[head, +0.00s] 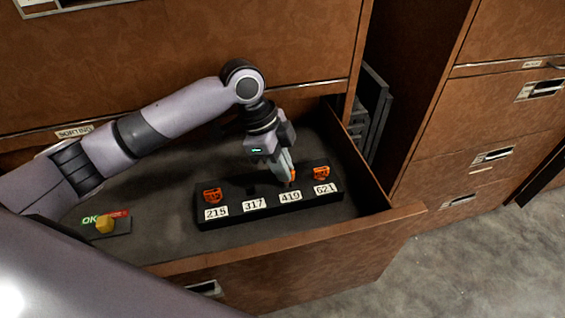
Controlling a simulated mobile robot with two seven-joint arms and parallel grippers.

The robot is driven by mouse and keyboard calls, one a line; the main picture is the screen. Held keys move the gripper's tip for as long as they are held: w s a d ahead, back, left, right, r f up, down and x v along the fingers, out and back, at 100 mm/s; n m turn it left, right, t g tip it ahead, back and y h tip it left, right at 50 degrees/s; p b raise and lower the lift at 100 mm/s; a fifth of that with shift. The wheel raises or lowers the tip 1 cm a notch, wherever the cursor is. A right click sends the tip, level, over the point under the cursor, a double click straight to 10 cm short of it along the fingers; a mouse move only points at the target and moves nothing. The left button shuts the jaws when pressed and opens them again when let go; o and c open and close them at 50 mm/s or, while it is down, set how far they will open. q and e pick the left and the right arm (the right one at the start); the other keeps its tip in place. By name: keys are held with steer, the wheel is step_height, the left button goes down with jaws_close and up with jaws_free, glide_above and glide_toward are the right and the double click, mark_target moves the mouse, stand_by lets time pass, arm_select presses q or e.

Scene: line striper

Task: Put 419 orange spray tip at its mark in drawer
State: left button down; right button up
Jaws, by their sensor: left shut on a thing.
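The open drawer (280,265) holds a black rack (235,220) with white labels 215, 317, 419 and 621. My left gripper (288,178) points down over the rack, just behind the 419 label (290,196). It is shut on a small orange spray tip (292,182), mostly hidden by the fingers. I cannot tell whether the tip touches the rack. Orange tips stand at 215 (212,195) and at 621 (321,172). The place at 317 (254,204) shows no orange tip. My right gripper is not in view.
A small panel (122,226) with a green OK field, a red field and a yellow knob-like piece lies at the drawer's left. The drawer's right wall (360,170) stands close to the rack. Bare drawer floor (160,205) lies left of the rack. Brown cabinets (470,120) stand right.

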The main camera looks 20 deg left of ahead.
arm_select(q)
steer(key=shift+f, duration=0.8)
steer(key=c, duration=0.8)
jaws_free()
steer(key=shift+r, duration=0.15)
steer(key=p+v, duration=0.2)
steer(key=shift+r+p, duration=0.25)
steer(key=shift+p, duration=0.15)
steer(key=shift+a+r, duration=0.1)
steer(key=shift+a, duration=0.05)
steer(key=v, duration=0.4)
